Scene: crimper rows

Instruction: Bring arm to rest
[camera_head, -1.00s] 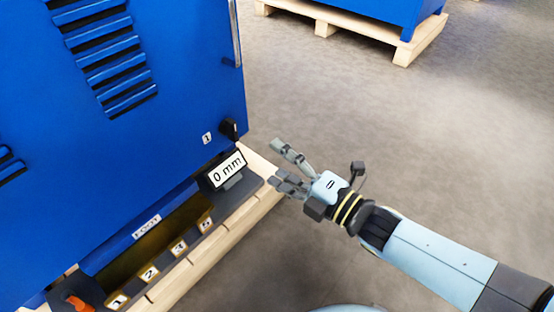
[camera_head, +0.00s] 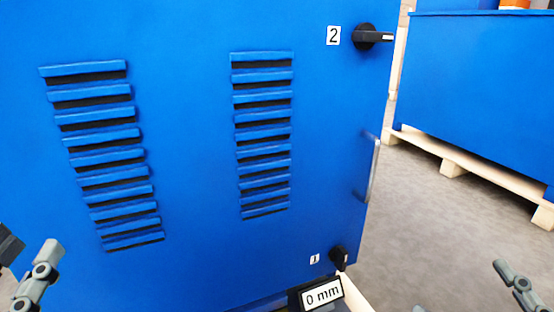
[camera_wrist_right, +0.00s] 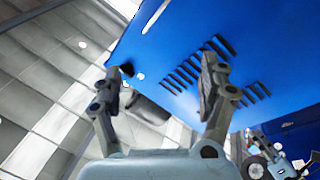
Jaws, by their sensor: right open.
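My right gripper (camera_wrist_right: 160,85) is open and empty in the wrist view, its two fingers spread apart with the blue cabinet behind them. In the head view, part of the right gripper (camera_head: 515,283) shows at the lower right edge, apart from the cabinet. My left gripper (camera_head: 36,272) shows only in part at the lower left corner of the head view. Its opening is cut off by the frame. The blue cabinet (camera_head: 190,150) with two columns of louvres fills most of the head view.
Another blue unit (camera_head: 475,90) stands on a wooden pallet (camera_head: 470,168) at right. Grey floor (camera_head: 430,220) lies between.

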